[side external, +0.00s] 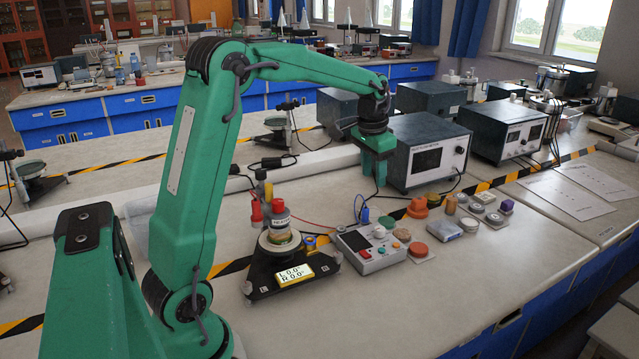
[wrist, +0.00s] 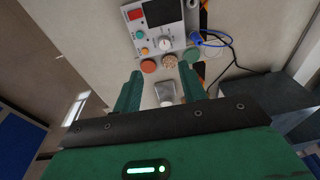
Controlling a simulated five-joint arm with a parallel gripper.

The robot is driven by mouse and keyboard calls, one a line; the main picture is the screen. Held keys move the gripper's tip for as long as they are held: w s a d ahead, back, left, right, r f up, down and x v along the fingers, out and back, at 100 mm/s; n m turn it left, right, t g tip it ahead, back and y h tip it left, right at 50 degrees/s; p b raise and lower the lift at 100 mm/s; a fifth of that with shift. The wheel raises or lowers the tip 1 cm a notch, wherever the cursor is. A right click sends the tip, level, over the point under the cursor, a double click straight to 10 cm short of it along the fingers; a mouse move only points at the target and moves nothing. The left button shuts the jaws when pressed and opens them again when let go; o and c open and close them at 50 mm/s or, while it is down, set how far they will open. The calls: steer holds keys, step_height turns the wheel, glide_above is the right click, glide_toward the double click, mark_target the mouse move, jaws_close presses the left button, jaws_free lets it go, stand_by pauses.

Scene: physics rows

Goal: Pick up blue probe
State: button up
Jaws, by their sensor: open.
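The blue probe (side external: 365,214) stands at the back edge of the small grey meter box, with a blue cable looping up from it. In the wrist view the blue probe (wrist: 196,39) shows at the box's right edge, beyond my right fingertip. My gripper (side external: 379,180) hangs above and slightly right of the probe in the side view, apart from it. In the wrist view my gripper (wrist: 161,84) has its two green fingers spread, with nothing held between them. A pale object shows below the gap.
The meter box (side external: 380,257) has knobs and a dark screen. Coloured round pieces (side external: 418,249) lie beside it. A stand with a bottle (side external: 279,222) is at left. A large dark instrument (side external: 428,160) stands close behind my gripper.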

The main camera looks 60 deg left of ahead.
steer(key=g, duration=0.1)
glide_above(366, 208)
steer(key=d, duration=0.1)
step_height(366, 208, down, 9)
steer(key=shift+s+a+f+g+h, duration=0.3)
steer(key=shift+a+f, duration=0.1)
steer(key=shift+f, duration=0.15)
steer(key=shift+w+f, duration=0.1)
steer(key=shift+f, duration=1.2)
steer(key=shift+w+f, duration=0.1)
steer(key=shift+f, duration=2.5)
jaws_close()
